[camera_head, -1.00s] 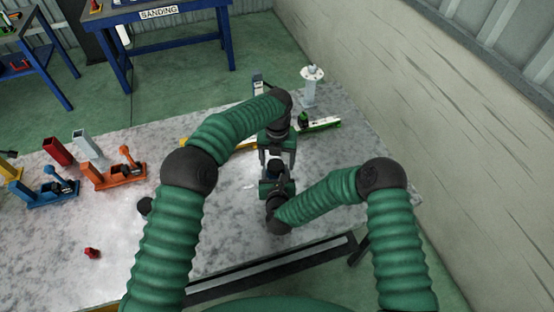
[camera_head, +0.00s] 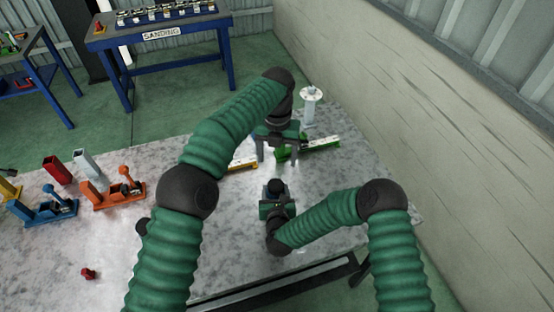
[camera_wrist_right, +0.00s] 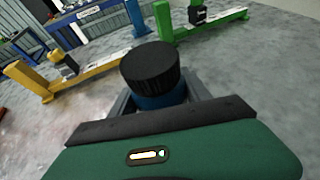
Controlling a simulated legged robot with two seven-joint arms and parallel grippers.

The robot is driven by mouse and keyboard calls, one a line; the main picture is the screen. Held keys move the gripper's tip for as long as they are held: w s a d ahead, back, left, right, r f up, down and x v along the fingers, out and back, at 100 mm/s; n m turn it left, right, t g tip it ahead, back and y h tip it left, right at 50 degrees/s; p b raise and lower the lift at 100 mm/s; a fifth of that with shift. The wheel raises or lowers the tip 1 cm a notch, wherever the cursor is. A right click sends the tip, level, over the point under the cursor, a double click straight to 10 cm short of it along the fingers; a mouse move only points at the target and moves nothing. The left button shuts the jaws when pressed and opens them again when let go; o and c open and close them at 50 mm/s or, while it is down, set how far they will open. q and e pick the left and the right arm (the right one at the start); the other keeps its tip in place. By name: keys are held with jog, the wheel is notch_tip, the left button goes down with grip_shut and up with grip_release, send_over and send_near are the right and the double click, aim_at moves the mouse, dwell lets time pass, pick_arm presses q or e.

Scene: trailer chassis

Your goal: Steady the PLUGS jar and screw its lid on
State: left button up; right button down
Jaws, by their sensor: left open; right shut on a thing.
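The jar (camera_wrist_right: 160,100) is blue and stands upright with a black ribbed lid (camera_wrist_right: 150,66) sitting on its top, seen in the right wrist view. In the head view the lid (camera_head: 275,187) shows as a dark round cap. I cannot read a label on the jar. My right gripper (camera_head: 275,203) is shut around the jar's body, below the lid; its fingers also show beside the jar in the right wrist view (camera_wrist_right: 160,110). My left gripper (camera_head: 277,151) is open and empty, pointing down beyond and apart from the lid.
A green fixture (camera_head: 310,147) and a yellow one (camera_head: 242,164) lie behind the jar, near the left gripper. A white stand (camera_head: 310,105) is farther back. Orange (camera_head: 118,195) and blue (camera_head: 45,207) fixtures stand left. A small red object (camera_head: 88,273) lies at front left.

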jog(key=shift+c, duration=2.1)
grip_release()
jog(key=a+b+v, duration=0.1)
jog(key=b+v, duration=0.1)
jog(key=v, duration=1.4)
jog(key=shift+s+d, duration=0.4)
jog(key=shift+d, duration=0.05)
